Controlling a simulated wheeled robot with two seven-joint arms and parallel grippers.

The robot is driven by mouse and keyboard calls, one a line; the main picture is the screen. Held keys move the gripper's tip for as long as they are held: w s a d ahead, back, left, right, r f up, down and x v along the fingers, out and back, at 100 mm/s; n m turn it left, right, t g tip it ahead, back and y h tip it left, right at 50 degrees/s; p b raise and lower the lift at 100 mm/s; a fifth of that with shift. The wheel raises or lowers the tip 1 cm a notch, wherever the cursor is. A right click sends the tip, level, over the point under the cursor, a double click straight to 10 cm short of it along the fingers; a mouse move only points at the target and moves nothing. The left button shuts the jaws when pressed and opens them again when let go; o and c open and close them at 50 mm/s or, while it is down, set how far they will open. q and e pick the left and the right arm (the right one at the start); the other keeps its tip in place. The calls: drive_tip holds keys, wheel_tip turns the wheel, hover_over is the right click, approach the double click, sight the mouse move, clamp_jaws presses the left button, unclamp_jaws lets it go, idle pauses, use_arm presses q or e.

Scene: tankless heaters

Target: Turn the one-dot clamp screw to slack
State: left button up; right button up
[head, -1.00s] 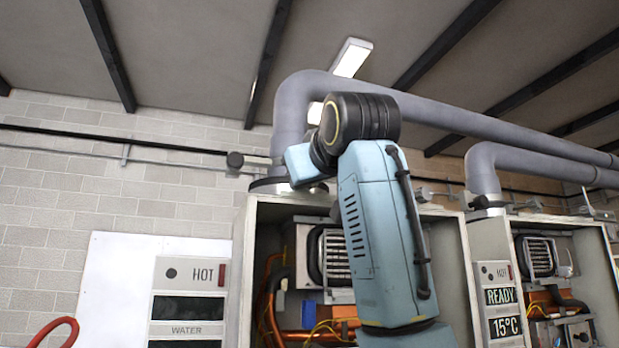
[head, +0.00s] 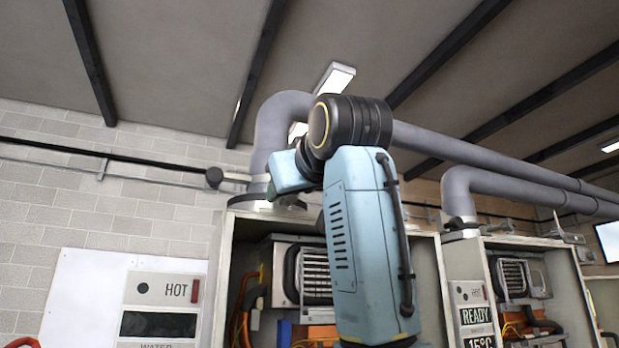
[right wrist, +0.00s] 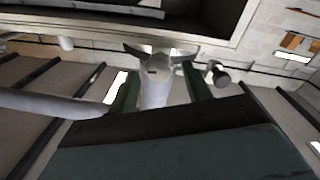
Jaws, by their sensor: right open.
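The grey flue pipe (head: 268,135) of the nearer heater rises from a pale metal collar (head: 258,204) on top of its cabinet. My right arm stands raised in front of this heater, its wrist bent toward the collar. In the right wrist view my right gripper (right wrist: 160,74) is open, with its two dark green fingers on either side of the grey pipe (right wrist: 156,92) and metal parts (right wrist: 152,58) at their tips. I cannot tell whether they touch. No dot marks are readable, and I cannot pick out the one-dot screw. My left gripper is out of view.
A dark round knob (head: 214,177) on a grey rod sticks out left of the collar, close beside the right finger in the wrist view (right wrist: 220,77). The open nearer cabinet (head: 225,270) is partly hidden by my arm. A second heater (head: 508,280) stands to the right.

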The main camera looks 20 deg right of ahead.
drive_tip(key=s+b, duration=0.3)
drive_tip(key=s, duration=0.7)
drive_tip(key=shift+s, duration=0.2)
drive_tip(key=shift+f, duration=0.15)
